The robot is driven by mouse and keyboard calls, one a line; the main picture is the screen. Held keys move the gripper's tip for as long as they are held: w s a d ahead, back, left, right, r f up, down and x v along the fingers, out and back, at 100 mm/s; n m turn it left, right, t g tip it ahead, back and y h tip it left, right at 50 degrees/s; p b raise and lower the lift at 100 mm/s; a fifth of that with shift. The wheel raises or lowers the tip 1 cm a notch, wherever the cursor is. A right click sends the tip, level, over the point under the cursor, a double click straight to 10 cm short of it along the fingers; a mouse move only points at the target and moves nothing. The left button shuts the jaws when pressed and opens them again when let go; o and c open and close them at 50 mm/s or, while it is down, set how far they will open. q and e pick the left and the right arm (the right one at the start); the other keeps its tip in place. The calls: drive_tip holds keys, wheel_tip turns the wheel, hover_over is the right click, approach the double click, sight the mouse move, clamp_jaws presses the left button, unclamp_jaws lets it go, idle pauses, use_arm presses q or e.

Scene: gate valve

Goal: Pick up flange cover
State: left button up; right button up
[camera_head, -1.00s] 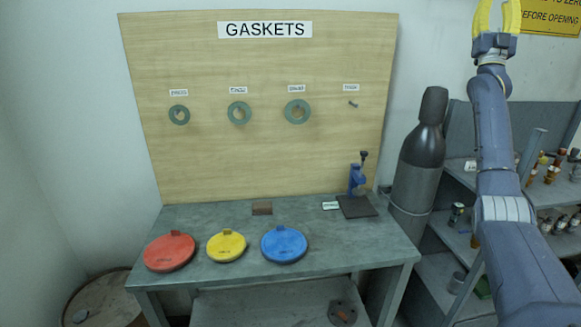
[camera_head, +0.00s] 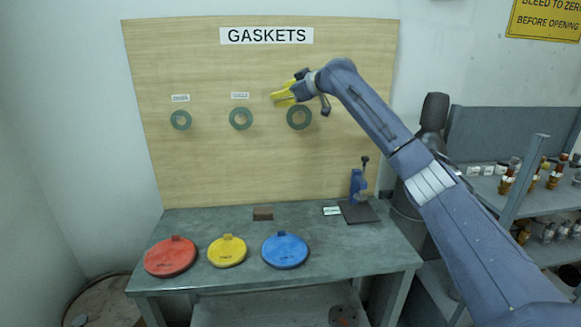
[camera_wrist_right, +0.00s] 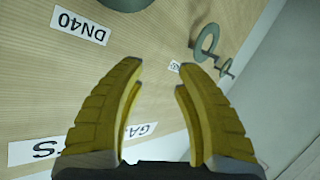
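Three round flange covers lie in a row on the workbench: a red cover (camera_head: 170,257) at left, a yellow cover (camera_head: 227,251) in the middle and a blue cover (camera_head: 285,251) at right. Each has a small raised tab at its back edge. My right gripper (camera_head: 278,97) is up in front of the gasket board, well above the covers and close to the rightmost gasket ring. In the right wrist view its yellow fingers (camera_wrist_right: 158,95) are apart with nothing between them. My left gripper does not show.
The wooden gasket board (camera_head: 200,180) stands behind the bench (camera_head: 235,285) and carries green rings. A dark cylinder (camera_head: 433,112) and shelves (camera_head: 530,205) are at right.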

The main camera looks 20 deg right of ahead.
drive_tip(key=s+a+f+n+g, duration=0.1)
drive_tip(key=a+f+n+g, duration=0.1)
drive_tip(key=a+f, duration=0.4)
drive_tip(key=n+g+h, duration=0.5)
drive_tip(key=g+h, duration=0.1)
drive_tip(key=g, duration=0.5)
hover_over(283, 232)
wheel_tip(283, 232, down, 19)
drive_tip(key=f, duration=1.7)
drive_tip(key=shift+w+f, duration=0.2)
drive_tip(key=shift+f, duration=0.1)
clamp_jaws()
